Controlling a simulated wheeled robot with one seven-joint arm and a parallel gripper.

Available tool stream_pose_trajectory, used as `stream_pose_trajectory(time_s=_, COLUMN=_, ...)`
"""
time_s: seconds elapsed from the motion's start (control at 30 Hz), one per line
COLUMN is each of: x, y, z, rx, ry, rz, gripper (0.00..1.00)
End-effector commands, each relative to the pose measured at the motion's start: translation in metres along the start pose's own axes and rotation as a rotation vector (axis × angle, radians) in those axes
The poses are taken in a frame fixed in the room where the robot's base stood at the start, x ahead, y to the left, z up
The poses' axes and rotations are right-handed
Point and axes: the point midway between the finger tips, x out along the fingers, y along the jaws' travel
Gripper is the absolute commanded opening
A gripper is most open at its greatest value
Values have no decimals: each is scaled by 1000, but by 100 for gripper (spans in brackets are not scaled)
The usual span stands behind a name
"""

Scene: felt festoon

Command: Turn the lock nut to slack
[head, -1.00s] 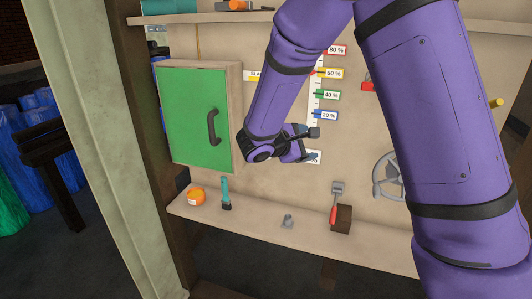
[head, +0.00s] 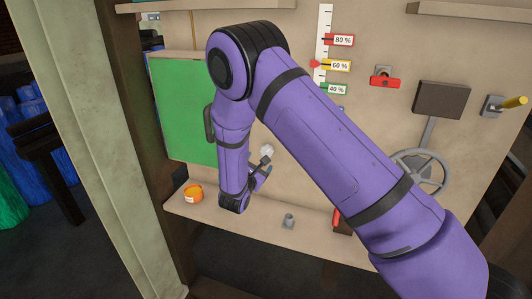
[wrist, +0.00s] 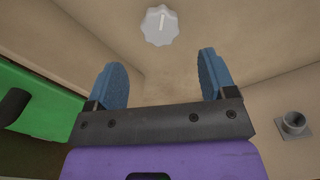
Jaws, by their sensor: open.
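A pale grey-white scalloped knob, which I take for the lock nut, sits on the beige panel in the wrist view (wrist: 160,26). A light line on its face runs nearly upright in that picture. The knob also shows in the head view (head: 267,151), just above my gripper (head: 261,173). In the wrist view my gripper (wrist: 163,68) is open and empty, with its two blue fingers apart. The knob lies beyond the fingertips, roughly centred between them, and is not touched. The slack label is hidden behind my arm.
A green door (head: 180,110) with a dark handle is at left. An orange object (head: 193,193) and a small grey socket (head: 288,220) stand on the shelf below. A handwheel (head: 428,172), a red-handled fitting (head: 385,81) and a percent scale (head: 325,40) are at right.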

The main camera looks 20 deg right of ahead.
Motion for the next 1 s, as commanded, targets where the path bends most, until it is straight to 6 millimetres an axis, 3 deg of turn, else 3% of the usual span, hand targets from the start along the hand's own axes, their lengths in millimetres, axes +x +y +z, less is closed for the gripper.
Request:
stream_pose_trajectory(time_s=0.2, x=41, y=-1, z=0, rx=1, ry=-1, rz=-3, gripper=77)
stream_pose_trajectory(time_s=0.43, x=72, y=-1, z=0, rx=1, ry=0, rz=-3, gripper=77)
stream_pose_trajectory(time_s=0.9, x=84, y=0, z=1, rx=0, ry=0, rz=-2, gripper=77)
stream_pose_trajectory(time_s=1.0, x=83, y=0, z=1, rx=0, ry=0, rz=-2, gripper=54)
